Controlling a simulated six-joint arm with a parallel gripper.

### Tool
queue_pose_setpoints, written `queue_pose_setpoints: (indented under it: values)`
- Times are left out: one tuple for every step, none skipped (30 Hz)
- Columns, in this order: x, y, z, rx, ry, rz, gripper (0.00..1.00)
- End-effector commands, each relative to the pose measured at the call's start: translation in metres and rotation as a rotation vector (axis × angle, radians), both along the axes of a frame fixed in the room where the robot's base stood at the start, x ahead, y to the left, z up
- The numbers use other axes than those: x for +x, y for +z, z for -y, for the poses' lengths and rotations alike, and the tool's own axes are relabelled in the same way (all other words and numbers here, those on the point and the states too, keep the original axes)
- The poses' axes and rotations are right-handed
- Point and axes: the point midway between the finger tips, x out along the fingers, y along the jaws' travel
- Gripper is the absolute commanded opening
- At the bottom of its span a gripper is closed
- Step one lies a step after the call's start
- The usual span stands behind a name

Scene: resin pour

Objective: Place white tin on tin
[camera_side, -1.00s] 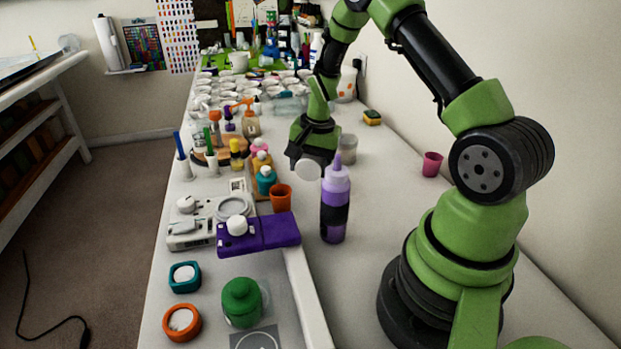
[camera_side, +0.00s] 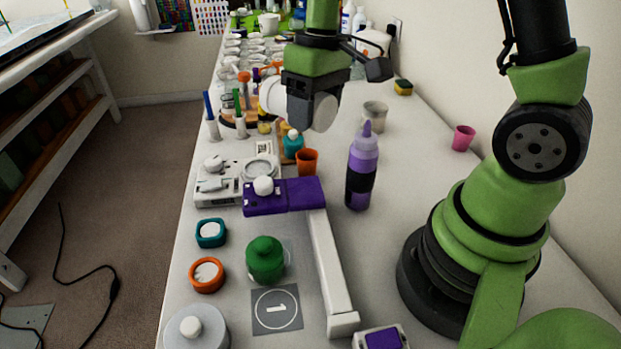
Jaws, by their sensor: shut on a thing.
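My gripper (camera_side: 310,103) is raised above the far part of the bench, pointing down. It is shut on a pale round thing, likely the white tin (camera_side: 271,96), whose face shows at the left of the jaws and is partly hidden by them. A grey rounded face (camera_side: 324,112) shows at the right jaw; I cannot tell if it belongs to the same thing. Below left, an orange round tin (camera_side: 193,284) with a white inside and a teal squarish tin (camera_side: 200,240) with a white inside stand on the bench. Which one is the task's other tin is unclear.
A purple bottle (camera_side: 361,175) stands upright right of an orange cup (camera_side: 307,162). A purple block (camera_side: 290,195), green jar (camera_side: 265,260) and numbered grey card (camera_side: 277,310) are nearer. A white bar (camera_side: 330,270) runs toward the front. Bottles crowd behind the gripper.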

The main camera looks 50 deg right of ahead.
Motion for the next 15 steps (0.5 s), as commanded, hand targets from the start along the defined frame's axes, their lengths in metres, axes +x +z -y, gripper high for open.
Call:
queue_pose_setpoints:
  values:
    - [0.0,0.001,0.013,0.0,-0.037,0.001,0.31]
    - [0.0,0.001,0.022,0.0,-0.063,0.001,0.31]
    - [-0.001,0.002,0.034,-0.001,-0.1,0.002,0.31]
    - [-0.002,0.002,0.044,-0.001,-0.128,0.002,0.31]
    - [-0.003,0.003,0.053,-0.002,-0.155,0.001,0.31]
    - [-0.006,0.004,0.065,-0.002,-0.188,0.001,0.31]
    - [-0.008,0.004,0.073,-0.002,-0.212,-0.001,0.31]
    - [-0.01,0.004,0.081,-0.003,-0.234,-0.001,0.31]
    - [-0.012,0.005,0.09,-0.003,-0.261,0.0,0.31]
    - [-0.014,0.005,0.096,-0.003,-0.278,-0.001,0.31]
    - [-0.016,0.006,0.101,-0.003,-0.294,-0.001,0.31]
    - [-0.018,0.006,0.106,-0.002,-0.31,-0.001,0.31]
    - [-0.019,0.005,0.109,-0.002,-0.319,-0.002,0.31]
    - [-0.02,0.004,0.112,-0.002,-0.326,-0.003,0.31]
    - [-0.021,0.0,0.114,-0.002,-0.332,-0.004,0.31]
